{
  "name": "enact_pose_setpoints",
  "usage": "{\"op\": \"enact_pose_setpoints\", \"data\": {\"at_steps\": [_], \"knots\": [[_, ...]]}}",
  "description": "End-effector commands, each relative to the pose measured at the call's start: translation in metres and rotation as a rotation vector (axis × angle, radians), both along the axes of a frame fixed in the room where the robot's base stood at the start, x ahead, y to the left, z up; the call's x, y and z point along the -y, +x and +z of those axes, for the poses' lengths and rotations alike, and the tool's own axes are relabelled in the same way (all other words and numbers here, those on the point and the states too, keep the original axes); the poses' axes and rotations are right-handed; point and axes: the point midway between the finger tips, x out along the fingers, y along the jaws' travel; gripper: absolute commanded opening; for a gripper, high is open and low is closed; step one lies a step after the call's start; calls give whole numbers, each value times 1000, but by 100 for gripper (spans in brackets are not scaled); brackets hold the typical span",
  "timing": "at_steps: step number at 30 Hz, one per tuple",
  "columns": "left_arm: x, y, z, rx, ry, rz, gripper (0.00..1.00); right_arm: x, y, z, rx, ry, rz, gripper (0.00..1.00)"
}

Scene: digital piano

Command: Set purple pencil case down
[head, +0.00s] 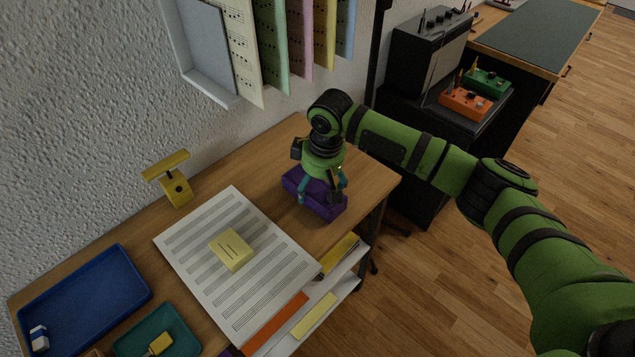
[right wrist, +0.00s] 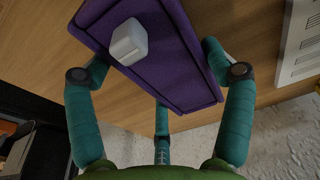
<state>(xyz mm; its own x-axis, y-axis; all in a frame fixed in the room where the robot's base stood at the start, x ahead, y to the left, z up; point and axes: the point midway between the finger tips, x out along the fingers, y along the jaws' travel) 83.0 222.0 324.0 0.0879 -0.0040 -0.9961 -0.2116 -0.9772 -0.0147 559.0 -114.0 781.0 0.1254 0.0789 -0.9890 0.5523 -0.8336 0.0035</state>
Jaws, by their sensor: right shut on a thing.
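The purple pencil case (head: 327,206) is at the right end of the wooden desk (head: 372,180), past the sheet music. My right gripper (head: 322,190) is above it with teal fingers down around it. In the right wrist view the purple case (right wrist: 165,65) lies between the fingers of my right gripper (right wrist: 150,70), which is shut on it. A small white block (right wrist: 129,42) shows on the face of the case towards the camera. I cannot tell whether the case touches the desk or hangs just above it. My left gripper is not in view.
A sheet of staff paper (head: 205,222) with a yellow block (head: 231,250) lies left of the case. A blue tray (head: 90,300), a teal tray (head: 130,347) and a yellow stand (head: 176,188) are farther left. Shelves (head: 335,285) sit below the desk's front edge. Music sheets hang on the wall.

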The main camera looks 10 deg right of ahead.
Motion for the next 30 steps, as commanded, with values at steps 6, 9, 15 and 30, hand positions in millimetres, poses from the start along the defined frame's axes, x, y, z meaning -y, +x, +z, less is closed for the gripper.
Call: {"op": "enact_pose_setpoints", "data": {"at_steps": [6, 9, 15, 30], "knots": [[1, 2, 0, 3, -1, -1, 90, -1, 1, 0, 3, 2, 1, 32], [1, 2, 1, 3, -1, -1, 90, -1, 0, -1, 2, 2, 0, 32], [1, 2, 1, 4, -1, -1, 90, -1, 0, -3, 0, 1, 0, 100], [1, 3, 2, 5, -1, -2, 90, 1, -2, 24, 4, 3, 1, 100]]}}
